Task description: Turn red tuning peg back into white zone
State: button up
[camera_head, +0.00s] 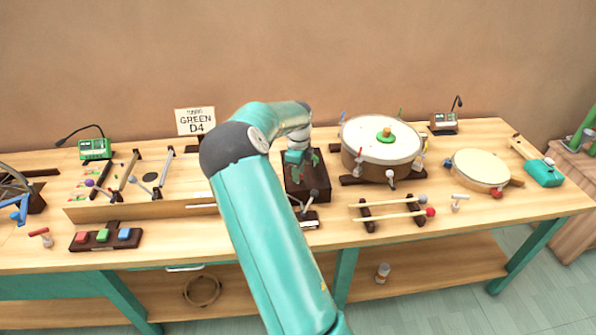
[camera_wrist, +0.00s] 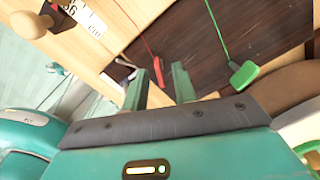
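In the wrist view, a small red peg (camera_wrist: 158,66) on a thin red stem lies over a dark brown wooden surface (camera_wrist: 195,30). My gripper (camera_wrist: 160,84) has its two teal fingers apart, with the red peg showing just beyond the gap between the tips. I cannot tell whether they touch it. A green peg (camera_wrist: 243,75) on a green stem is to the right, outside the fingers. In the head view my gripper (camera_head: 297,168) is over a dark box (camera_head: 318,178) mid-bench, and my arm hides part of it. I cannot make out a white zone beside the peg.
A drum (camera_head: 365,160) with a green knob stands right of the box. Two mallets on a rack (camera_head: 390,209) lie in front of it. A flat drum (camera_head: 480,168) is farther right.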

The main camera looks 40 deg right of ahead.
grip_shut()
jog(key=shift+n, duration=0.4)
